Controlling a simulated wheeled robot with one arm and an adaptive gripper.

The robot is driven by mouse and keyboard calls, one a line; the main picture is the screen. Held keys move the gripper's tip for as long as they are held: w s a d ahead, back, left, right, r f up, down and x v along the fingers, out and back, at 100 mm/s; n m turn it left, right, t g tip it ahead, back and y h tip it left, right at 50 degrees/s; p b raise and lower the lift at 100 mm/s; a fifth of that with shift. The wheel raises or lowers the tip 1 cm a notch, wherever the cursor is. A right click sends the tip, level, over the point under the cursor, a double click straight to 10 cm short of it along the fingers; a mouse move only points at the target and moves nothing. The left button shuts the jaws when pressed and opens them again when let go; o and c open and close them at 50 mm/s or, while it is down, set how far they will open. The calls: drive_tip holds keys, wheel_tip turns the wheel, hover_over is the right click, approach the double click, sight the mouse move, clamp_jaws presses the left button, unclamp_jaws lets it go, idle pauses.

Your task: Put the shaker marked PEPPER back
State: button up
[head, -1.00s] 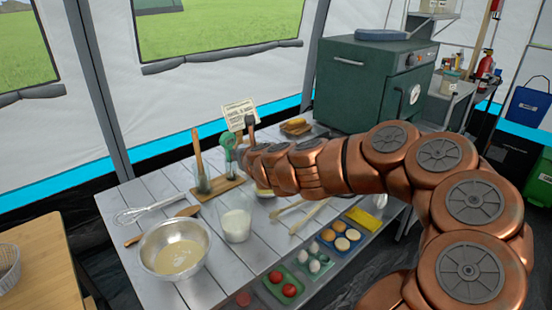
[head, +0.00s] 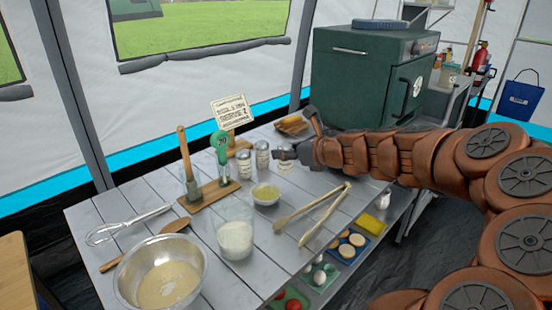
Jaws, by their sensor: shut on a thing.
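My gripper (head: 294,148) is over the back part of the grey plank table, just right of two standing shakers. It is shut on a small pale thing (head: 287,156), mostly hidden by the fingers. It looks like a shaker, but I cannot read a label on it. One glass shaker with a grey top (head: 262,156) stands upright close left of my gripper.
A sign card (head: 235,112) stands behind the shakers. A wooden stand (head: 208,192) holds upright utensils. A small bowl (head: 265,194), tongs (head: 312,213), a glass of milk (head: 235,238) and a batter bowl (head: 162,277) are nearer. A green oven (head: 362,80) stands at back right.

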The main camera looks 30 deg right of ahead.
drive_tip(key=shift+w+d+f+b, duration=0.4)
drive_tip(key=shift+w+d+f, duration=0.6)
drive_tip(key=shift+w, duration=1.4)
drive_tip(key=shift+w+d+f+b, duration=0.55)
drive_tip(key=shift+w+d, duration=0.7)
drive_tip(key=shift+w, duration=1.1)
drive_tip(key=shift+w+d+f+b, duration=0.25)
drive_tip(key=shift+w+d+f, duration=0.8)
drive_tip(key=shift+w, duration=1.35)
drive_tip(key=shift+d, duration=0.1)
drive_tip(key=o, duration=1.2)
drive_tip(key=shift+s+d+r, duration=0.1)
drive_tip(key=shift+s+r, duration=0.05)
drive_tip(key=shift+r, duration=0.05)
drive_tip(key=p+v, duration=0.2)
drive_tip(key=v, duration=0.9)
drive_tip(key=shift+s+r, duration=0.2)
drive_tip(key=shift+s, duration=0.1)
